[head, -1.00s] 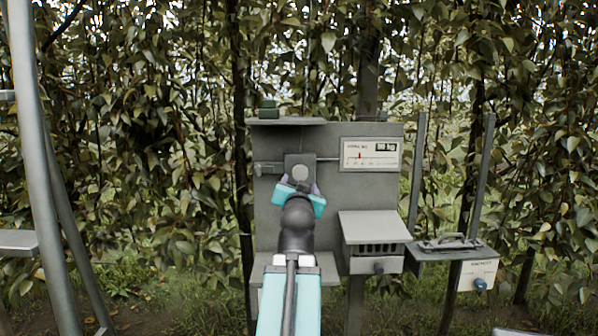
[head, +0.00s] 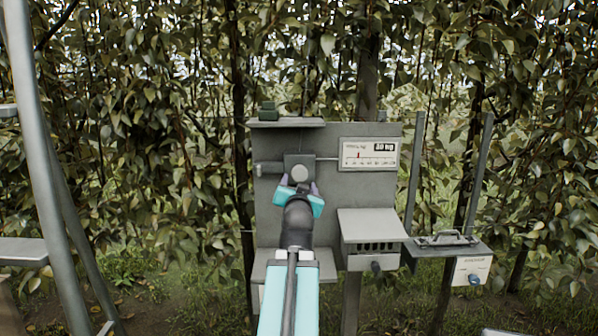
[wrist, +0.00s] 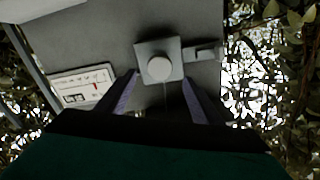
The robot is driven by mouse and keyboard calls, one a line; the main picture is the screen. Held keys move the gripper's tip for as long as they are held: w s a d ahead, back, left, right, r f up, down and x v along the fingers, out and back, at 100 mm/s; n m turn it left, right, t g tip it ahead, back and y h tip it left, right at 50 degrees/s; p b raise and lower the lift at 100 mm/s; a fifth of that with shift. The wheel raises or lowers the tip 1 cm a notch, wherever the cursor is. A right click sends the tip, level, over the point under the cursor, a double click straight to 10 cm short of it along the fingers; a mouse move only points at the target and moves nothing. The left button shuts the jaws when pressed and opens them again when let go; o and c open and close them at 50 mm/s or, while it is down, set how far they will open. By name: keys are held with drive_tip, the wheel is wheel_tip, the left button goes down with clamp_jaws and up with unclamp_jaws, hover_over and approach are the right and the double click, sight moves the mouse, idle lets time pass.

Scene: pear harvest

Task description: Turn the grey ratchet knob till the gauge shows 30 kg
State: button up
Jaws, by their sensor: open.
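The round pale grey ratchet knob (head: 300,174) sits on a square grey block on the upright grey panel; it shows whole in the wrist view (wrist: 159,69). The white gauge (head: 369,154) is to its right in the head view, with a red pointer left of the scale's middle and a dark readout too blurred to read surely. It also shows in the wrist view (wrist: 84,86). My gripper (head: 300,186) is in front of the block, just below the knob. In the wrist view its two purple fingers (wrist: 160,97) are apart, with nothing between the tips.
A hooded grey box (head: 373,227) juts out at lower right. Farther right are a shelf with a handle (head: 447,240) and a white box with a blue knob (head: 474,280). Foliage stands behind.

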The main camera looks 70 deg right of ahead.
sight(300, 176)
drive_tip(key=shift+r+p+x, duration=0.2)
drive_tip(key=shift+p+x, duration=0.95)
drive_tip(key=shift+p, duration=2.3)
drive_tip(key=d+p, duration=0.1)
drive_tip(key=p, duration=0.4)
drive_tip(key=shift+w+d, duration=0.1)
drive_tip(key=shift+w, duration=0.1)
drive_tip(key=shift+p+x, duration=0.6)
drive_tip(key=shift+x, duration=2.15)
drive_tip(key=shift+f, duration=0.2)
drive_tip(key=c, duration=1.1)
